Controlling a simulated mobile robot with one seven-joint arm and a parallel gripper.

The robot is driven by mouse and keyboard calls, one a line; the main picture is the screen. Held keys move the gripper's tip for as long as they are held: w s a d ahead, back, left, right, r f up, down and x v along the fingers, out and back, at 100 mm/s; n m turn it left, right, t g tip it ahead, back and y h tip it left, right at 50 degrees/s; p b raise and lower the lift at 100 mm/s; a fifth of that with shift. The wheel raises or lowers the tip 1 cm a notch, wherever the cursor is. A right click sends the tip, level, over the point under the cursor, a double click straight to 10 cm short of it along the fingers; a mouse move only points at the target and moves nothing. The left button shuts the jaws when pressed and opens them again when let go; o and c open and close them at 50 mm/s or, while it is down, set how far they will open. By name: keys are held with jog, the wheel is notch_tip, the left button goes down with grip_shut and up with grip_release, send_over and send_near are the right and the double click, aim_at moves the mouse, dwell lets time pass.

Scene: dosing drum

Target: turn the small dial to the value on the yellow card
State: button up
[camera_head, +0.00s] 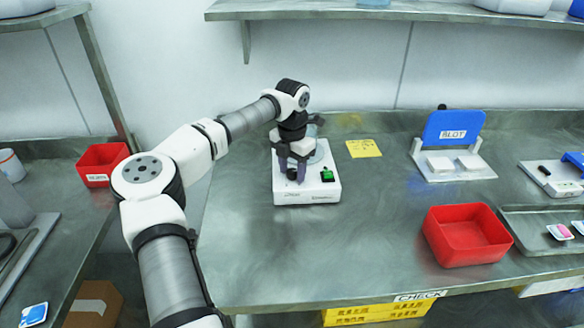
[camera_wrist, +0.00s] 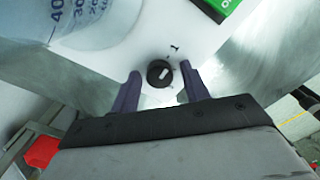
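The small dial (camera_wrist: 160,73) is a black round knob with a white pointer mark, on the front of a white device (camera_head: 307,190). In the wrist view the two purple fingers of my gripper (camera_wrist: 160,88) are spread apart, one on each side of the dial, with gaps between them and the knob. In the head view my gripper (camera_head: 292,168) is over the left front of the device and partly hides the dial. The yellow card (camera_head: 363,148) lies on the bench right of the device; its writing is too small to read.
A green-lit display (camera_head: 327,175) is on the device's right front. A graduated clear vessel (camera_wrist: 75,22) stands on the device beside my gripper. A red bin (camera_head: 466,236) and a blue BLOT stand (camera_head: 453,128) are farther right. The bench in front of the device is clear.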

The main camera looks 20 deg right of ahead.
jog(key=c, duration=0.8)
jog(key=shift+m, duration=0.4)
jog(key=m, duration=0.4)
jog(key=shift+m, duration=0.4)
jog(key=m, duration=0.6)
jog(key=o, duration=1)
